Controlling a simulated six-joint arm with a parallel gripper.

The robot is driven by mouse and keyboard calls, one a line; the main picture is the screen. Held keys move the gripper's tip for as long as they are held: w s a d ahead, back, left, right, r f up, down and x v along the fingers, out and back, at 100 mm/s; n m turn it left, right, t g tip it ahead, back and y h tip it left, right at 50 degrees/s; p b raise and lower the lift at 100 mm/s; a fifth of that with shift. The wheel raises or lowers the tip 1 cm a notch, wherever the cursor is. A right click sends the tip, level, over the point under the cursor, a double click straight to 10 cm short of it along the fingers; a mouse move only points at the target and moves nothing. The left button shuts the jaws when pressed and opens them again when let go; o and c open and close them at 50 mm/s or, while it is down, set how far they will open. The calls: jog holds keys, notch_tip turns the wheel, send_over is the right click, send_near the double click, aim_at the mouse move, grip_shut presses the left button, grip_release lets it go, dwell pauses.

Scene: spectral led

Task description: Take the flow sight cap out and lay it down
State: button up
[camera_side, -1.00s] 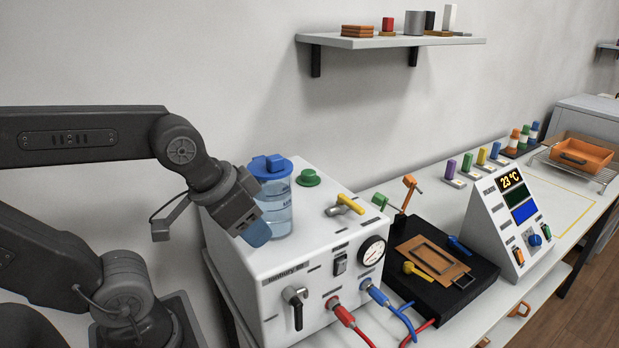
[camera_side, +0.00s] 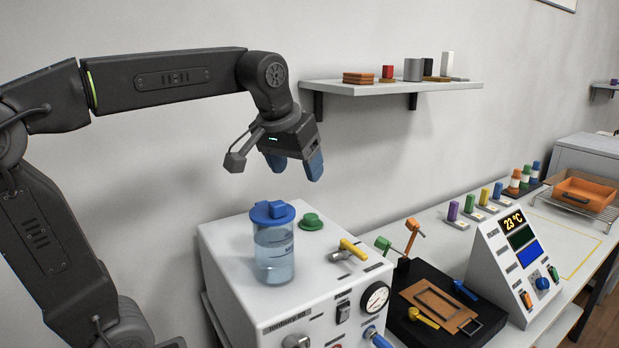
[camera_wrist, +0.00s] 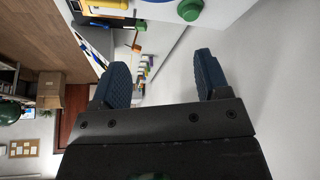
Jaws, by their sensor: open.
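A green round cap (camera_side: 312,222) sits on top of the white machine (camera_side: 330,250), behind and right of a clear bottle (camera_side: 274,255) with a blue lid (camera_side: 271,211). No readable label shows which of these is the flow sight cap. The green cap also shows at the top edge of the wrist view (camera_wrist: 189,10). My gripper (camera_side: 294,168) is raised above the machine, over the bottle and green cap in the picture, and touches neither. Its blue fingers are apart and empty, also in the wrist view (camera_wrist: 162,70).
A yellow-handled valve (camera_side: 350,251) stands right of the green cap. A black block (camera_side: 445,300) with a brown frame, a sloped display panel (camera_side: 515,250) and an orange tray (camera_side: 585,192) stand farther right. A wall shelf (camera_side: 390,90) is right of my gripper.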

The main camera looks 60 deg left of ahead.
jog(key=w+a+f+n+g+y, duration=0.15)
jog(key=w+a+n, duration=0.25)
jog(key=w+a, duration=0.55)
send_over(311, 216)
jog(key=s, duration=0.1)
notch_tip(311, 216, down, 6)
jog(key=f, duration=0.9)
jog(key=shift+w+d+f, duration=0.1)
jog(key=shift+w+d, duration=0.1)
jog(key=shift+w, duration=0.05)
jog(key=shift+w+a+f, duration=0.1)
jog(key=shift+a+f, duration=0.05)
jog(key=shift+f, duration=0.2)
jog(key=c, duration=1.1)
